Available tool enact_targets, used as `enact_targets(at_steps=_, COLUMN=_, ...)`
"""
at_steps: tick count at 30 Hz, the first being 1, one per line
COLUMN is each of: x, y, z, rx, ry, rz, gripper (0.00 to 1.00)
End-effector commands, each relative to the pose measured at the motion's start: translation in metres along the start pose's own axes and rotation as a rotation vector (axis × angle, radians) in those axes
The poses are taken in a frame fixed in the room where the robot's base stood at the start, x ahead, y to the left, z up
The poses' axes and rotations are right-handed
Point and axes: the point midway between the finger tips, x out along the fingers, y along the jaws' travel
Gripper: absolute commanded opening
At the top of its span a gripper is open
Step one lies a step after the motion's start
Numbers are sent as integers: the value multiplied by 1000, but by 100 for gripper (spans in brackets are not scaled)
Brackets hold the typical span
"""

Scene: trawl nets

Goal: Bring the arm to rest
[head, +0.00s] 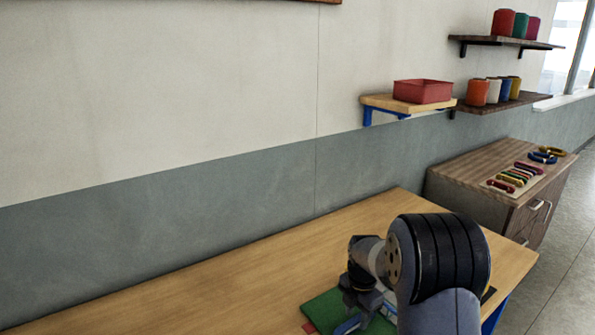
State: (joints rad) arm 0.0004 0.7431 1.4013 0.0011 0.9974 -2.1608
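My arm rises from the lower right of the head view, with a thick dark ribbed joint in front of the table. My gripper (357,301) points down over a green mat (325,309) on the wooden table. Its fingertips are small and dark here, so I cannot tell whether they are open or shut. A blue curved thing (347,326) lies just below the gripper at the bottom edge. Whether they touch is unclear. My arm hides the right part of the mat.
The wooden table (215,285) is bare to the left of the mat. A wall shelf (378,101) holds a red bin (422,91). Wall shelves at right hold several coloured spools (478,92). A wooden cabinet (462,177) bears several small coloured items (511,178). Floor shows at far right.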

Motion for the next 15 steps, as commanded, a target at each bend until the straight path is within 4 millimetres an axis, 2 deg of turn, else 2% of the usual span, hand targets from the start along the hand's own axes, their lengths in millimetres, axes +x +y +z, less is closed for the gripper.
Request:
enact_targets(at_steps=5, x=-8, y=0, z=0, rx=0, ry=0, rz=0, gripper=39)
enact_targets(at_steps=15, x=-8, y=0, z=0, rx=0, ry=1, rz=-1, gripper=39)
